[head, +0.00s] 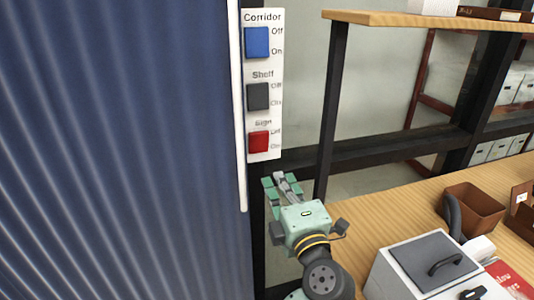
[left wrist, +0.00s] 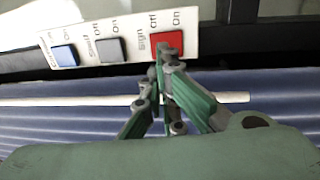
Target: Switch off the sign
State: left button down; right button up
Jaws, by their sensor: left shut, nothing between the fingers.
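The white switch panel (head: 264,85) hangs upright at the edge of a blue ribbed surface. It carries a blue Corridor switch (head: 257,42), a dark grey Shelf switch (head: 258,96) and a red Sign switch (head: 258,142) at the bottom, each marked Off above On. My left gripper (head: 274,182) is shut and empty, just below the panel in the head view. In the left wrist view the red Sign switch (left wrist: 167,41) lies right beyond the closed fingertips (left wrist: 165,55), which overlap its lower edge; I cannot tell whether they touch. My right gripper is not in view.
A blue ribbed wall (head: 120,150) fills the left. A wooden shelf (head: 420,19) on black posts stands right of the panel. A lower wooden surface (head: 380,220) holds a brown bin (head: 473,210) and a white box with a grey lid (head: 428,262).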

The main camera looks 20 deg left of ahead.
aim_at(260, 139)
pick_arm(q)
jog(key=p+x, duration=0.2)
jog(key=x, duration=1.1)
jog(key=shift+r, duration=0.1)
jog(key=shift+w+a, duration=0.3)
jog(key=shift+w, duration=0.1)
